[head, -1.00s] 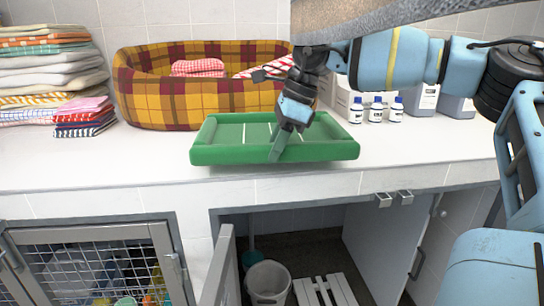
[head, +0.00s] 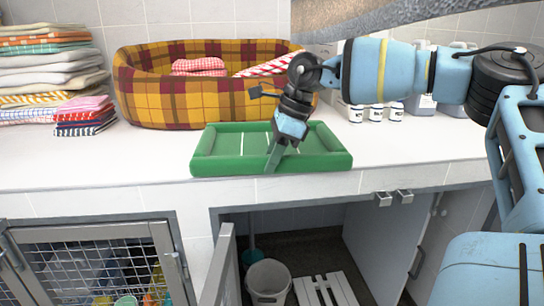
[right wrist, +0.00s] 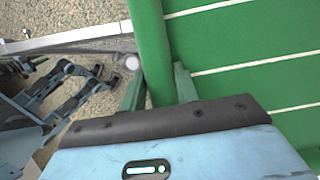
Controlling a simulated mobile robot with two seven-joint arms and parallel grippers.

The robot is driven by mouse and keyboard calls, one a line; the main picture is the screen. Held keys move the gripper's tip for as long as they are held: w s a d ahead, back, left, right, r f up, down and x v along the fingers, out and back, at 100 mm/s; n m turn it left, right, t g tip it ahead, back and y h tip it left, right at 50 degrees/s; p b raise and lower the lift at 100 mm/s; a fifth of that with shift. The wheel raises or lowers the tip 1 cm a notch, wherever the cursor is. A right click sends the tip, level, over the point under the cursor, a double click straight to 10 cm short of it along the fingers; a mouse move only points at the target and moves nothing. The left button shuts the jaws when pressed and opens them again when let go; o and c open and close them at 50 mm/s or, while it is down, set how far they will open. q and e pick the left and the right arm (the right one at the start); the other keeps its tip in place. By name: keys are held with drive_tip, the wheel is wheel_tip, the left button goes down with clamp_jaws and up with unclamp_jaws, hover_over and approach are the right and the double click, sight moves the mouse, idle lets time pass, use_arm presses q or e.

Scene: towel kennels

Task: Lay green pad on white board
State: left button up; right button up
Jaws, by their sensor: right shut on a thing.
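The green pad (head: 222,147), with thick raised rims and thin white lines, is over the front of the white counter. My right gripper (head: 272,162) reaches down from the right and is shut on the middle of its front rim. In the right wrist view the fingers (right wrist: 160,88) sit on both sides of the green rim (right wrist: 150,40). I cannot tell whether the pad touches the counter. The white slatted board (head: 322,290) lies low in the open compartment below, its near part cut off by the picture edge. My left gripper is out of view.
A plaid basket (head: 190,100) stands behind the pad. Folded towels (head: 50,60) are stacked at left, and white bottles (head: 375,112) stand at right. Below, an open door (head: 222,265) and a grey bin (head: 267,280) are left of the board. A mesh door (head: 95,270) is further left.

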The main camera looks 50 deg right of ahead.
drive_tip(key=o, duration=1.1)
drive_tip(key=v, duration=0.7)
drive_tip(key=shift+r, duration=0.4)
drive_tip(key=shift+o, duration=0.4)
